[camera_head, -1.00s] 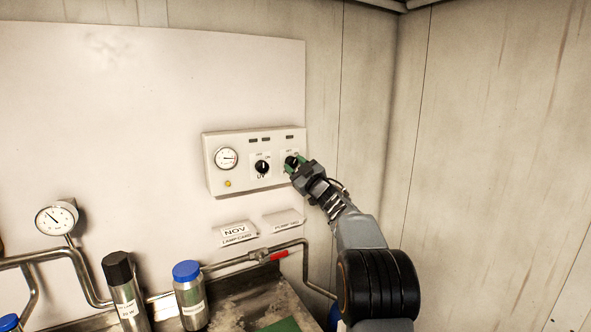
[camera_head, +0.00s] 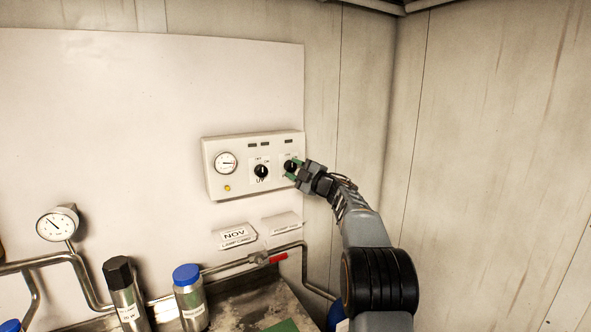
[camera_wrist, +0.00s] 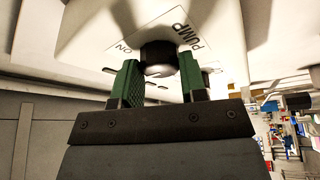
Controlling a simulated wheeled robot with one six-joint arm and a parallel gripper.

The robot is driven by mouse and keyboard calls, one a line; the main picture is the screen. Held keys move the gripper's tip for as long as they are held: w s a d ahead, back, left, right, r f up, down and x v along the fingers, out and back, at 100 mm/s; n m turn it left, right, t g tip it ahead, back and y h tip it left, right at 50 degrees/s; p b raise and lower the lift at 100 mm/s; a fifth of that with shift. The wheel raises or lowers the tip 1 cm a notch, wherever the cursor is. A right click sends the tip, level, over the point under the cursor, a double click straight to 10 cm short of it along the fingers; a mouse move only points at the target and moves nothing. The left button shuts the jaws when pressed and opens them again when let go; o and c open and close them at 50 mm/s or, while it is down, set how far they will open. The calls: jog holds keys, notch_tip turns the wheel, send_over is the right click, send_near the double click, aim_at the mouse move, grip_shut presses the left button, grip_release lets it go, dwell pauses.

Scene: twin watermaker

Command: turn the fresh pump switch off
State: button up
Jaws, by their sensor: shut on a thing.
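The pump switch is a black rotary knob (camera_wrist: 158,57) on a white plate lettered "PUMP" and "ON" in the wrist view. In the head view the knob (camera_head: 290,166) sits at the right of the white control panel (camera_head: 215,182). My gripper (camera_wrist: 160,82) has its green-padded fingers on either side of the knob and is shut on it. In the head view my gripper (camera_head: 296,172) reaches the panel from the right. The fingers partly cover the plate, and I cannot read the knob's pointer.
A second black knob (camera_head: 261,171) marked UV is left of the pump knob. A gauge (camera_head: 226,163) and yellow light (camera_head: 227,188) are farther left. Pipes, a red-handled valve (camera_head: 278,258) and blue-capped bottle (camera_head: 190,300) lie below. The right wall is bare.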

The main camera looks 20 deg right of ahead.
dwell(0.4)
jog(key=o, duration=0.9)
jog(key=b+v, duration=0.5)
jog(key=v, duration=0.8)
jog(key=shift+s+d+f, duration=0.1)
jog(key=shift+s+d, duration=0.1)
jog(key=shift+s, duration=0.1)
